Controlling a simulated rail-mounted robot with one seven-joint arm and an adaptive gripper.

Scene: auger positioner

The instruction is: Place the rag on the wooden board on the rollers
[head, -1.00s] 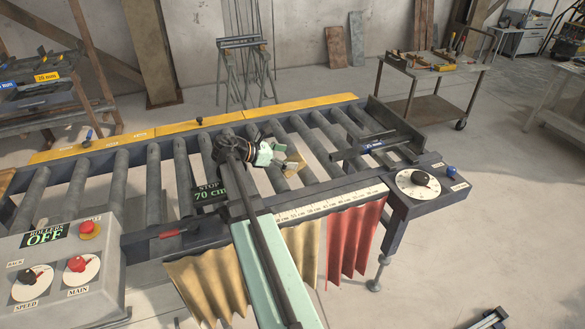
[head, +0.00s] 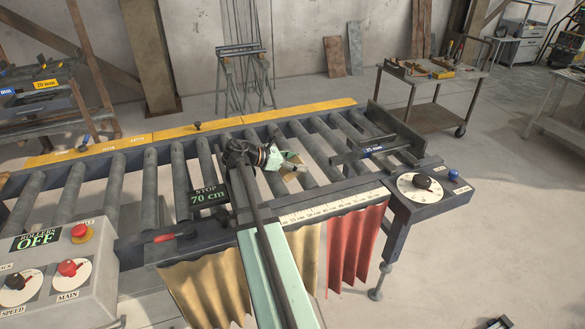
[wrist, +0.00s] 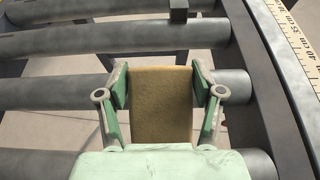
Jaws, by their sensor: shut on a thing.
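My gripper (head: 284,161) is over the middle of the roller conveyor, right of the 70 cm stop sign. In the wrist view, my gripper (wrist: 160,78) has its green fingers on both sides of a flat, squarish brown-yellow piece, which seems to be the rag (wrist: 160,108). It is shut on this piece, which also shows as a small tan patch in the head view (head: 293,173). The rollers (wrist: 110,42) lie beneath. I cannot tell whether the piece touches them. I see no separate wooden board on the rollers.
A dark stop block (wrist: 179,10) stands by the rollers ahead of the gripper. A dark crossbar (head: 370,152) lies over the right rollers. A scale (head: 330,207) runs along the near rail, above hanging yellow and red curtains (head: 357,245). The left rollers (head: 110,185) look bare.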

